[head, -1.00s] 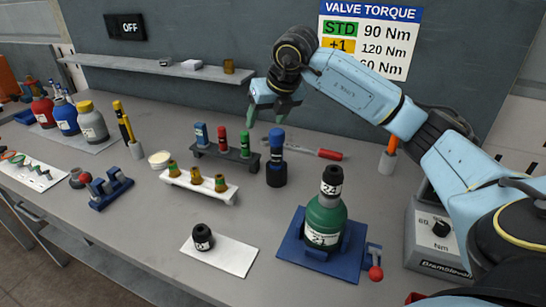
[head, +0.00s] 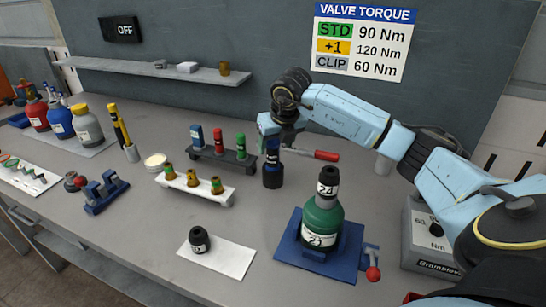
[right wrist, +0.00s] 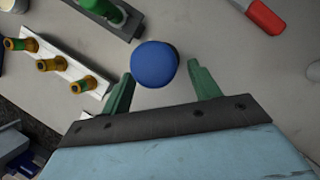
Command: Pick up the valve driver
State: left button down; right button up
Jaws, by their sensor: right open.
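The valve driver, which I take to be the blue-topped tool (head: 272,157), stands upright in a dark round holder (head: 273,178) in the middle of the bench. Its round blue top (right wrist: 154,64) shows from above in the right wrist view. My right gripper (right wrist: 163,85) is open, with one green finger on each side of the blue top and visible gaps between. In the head view my right gripper (head: 269,130) is over the tool and hides its top. My left gripper is not in view.
A rack (head: 232,162) with blue, red and green pieces stands close behind left. A white rack (head: 206,190) holds brass fittings. A red-handled tool (head: 326,155) lies behind right. A green bottle (head: 323,219) stands in a blue tray (head: 290,238) in front.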

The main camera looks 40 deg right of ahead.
aim_at(273, 159)
jog(key=shift+x, duration=1.45)
grip_shut()
jog(key=shift+w+r, duration=0.1)
jog(key=shift+r, duration=0.1)
